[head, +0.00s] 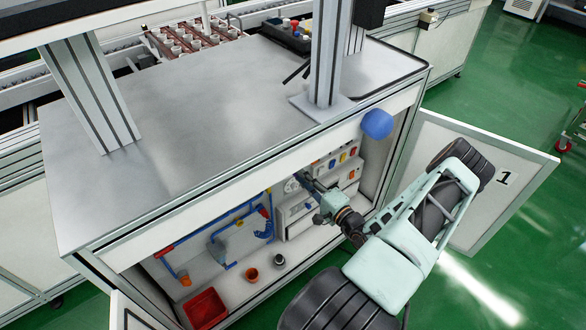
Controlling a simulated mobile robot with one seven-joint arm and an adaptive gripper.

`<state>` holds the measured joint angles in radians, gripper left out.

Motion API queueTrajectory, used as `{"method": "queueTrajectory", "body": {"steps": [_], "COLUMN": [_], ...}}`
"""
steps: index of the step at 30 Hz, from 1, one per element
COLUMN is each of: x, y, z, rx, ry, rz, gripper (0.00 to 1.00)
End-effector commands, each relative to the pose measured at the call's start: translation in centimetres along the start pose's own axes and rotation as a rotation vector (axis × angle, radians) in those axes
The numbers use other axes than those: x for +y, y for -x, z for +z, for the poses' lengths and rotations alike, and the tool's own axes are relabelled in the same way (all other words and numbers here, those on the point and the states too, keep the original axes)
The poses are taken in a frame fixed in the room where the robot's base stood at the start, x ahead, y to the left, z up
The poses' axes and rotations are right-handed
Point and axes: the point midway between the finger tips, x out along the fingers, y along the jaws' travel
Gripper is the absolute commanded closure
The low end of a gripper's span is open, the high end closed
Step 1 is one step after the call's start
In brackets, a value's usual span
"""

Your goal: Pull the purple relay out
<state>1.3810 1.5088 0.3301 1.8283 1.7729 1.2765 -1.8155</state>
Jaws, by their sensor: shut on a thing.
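My gripper (303,182) reaches into the open cabinet (215,181) under the metal worktop in the head view. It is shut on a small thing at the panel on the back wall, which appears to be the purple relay. The jaws hide most of it, and its colour and how far it sits in its socket cannot be made out. A row of small coloured modules (343,157), with red, blue and orange ones, is on the panel just right of and behind the gripper.
Blue pipes (217,250) run along the wall left of the gripper. The open door (488,190) marked 1 is on the right, behind my arm. The worktop (230,105) overhangs the opening.

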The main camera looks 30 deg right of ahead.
Motion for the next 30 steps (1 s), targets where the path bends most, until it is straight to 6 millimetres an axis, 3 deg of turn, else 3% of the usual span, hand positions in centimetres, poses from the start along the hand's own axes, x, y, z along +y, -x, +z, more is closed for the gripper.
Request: {"method": "queueTrajectory", "body": {"steps": [18, 30], "x": [-0.1, -0.1], "y": [2.1, 2.2], "z": [0.1, 0.1], "rx": [0.0, -0.001], "ry": [-0.001, -0.001], "rz": [-0.001, -0.001], "gripper": [1.0, 1.0]}}
